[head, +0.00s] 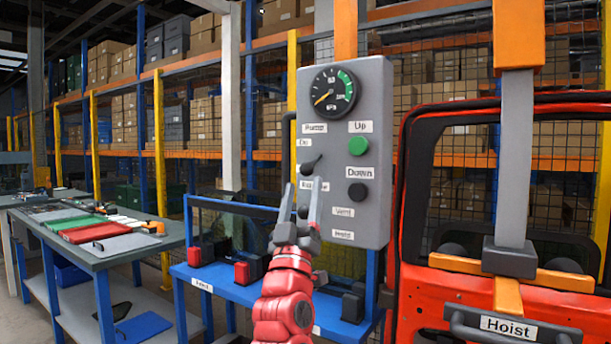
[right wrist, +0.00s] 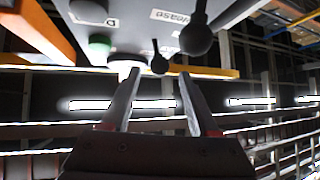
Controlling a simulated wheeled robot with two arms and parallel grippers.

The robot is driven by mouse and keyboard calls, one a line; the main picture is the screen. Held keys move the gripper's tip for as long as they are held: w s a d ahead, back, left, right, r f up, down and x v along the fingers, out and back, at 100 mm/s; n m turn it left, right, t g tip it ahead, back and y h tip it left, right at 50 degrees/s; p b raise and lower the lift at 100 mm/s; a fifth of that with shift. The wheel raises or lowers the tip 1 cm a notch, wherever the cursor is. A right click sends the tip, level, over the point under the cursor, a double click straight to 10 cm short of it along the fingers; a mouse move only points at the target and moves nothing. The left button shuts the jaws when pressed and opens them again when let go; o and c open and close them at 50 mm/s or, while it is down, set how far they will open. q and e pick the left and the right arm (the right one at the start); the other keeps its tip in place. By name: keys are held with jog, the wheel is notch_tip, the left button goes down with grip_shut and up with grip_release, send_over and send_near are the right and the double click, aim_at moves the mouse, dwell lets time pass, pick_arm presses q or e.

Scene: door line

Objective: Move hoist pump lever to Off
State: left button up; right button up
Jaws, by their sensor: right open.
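The grey hoist panel (head: 378,100) stands upright in the head view, with a "Pump" label near its upper left. Below that label and a small "On" label, the black pump lever (head: 311,163) sticks out and tilts up. My right gripper (head: 302,184) is open and empty, its fingertips just below the lever in the picture. In the right wrist view, a black-knobbed lever, seemingly the pump lever (right wrist: 159,63), appears between the two fingertips (right wrist: 158,75); contact cannot be told. A label below the lever is partly hidden by the fingers. My left gripper is out of view.
A green button (head: 358,146) and a black button (head: 357,190) sit right of the lever. A second knobbed lever (right wrist: 196,40) is close by in the right wrist view. A red door (head: 430,290) stands at right, a blue-framed bench (head: 235,290) below the panel.

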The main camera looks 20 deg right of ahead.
jog(key=v, duration=1.1)
jog(key=shift+s+a+f+b, duration=0.2)
jog(key=shift+s+f+b, duration=0.1)
jog(key=shift+b, duration=0.1)
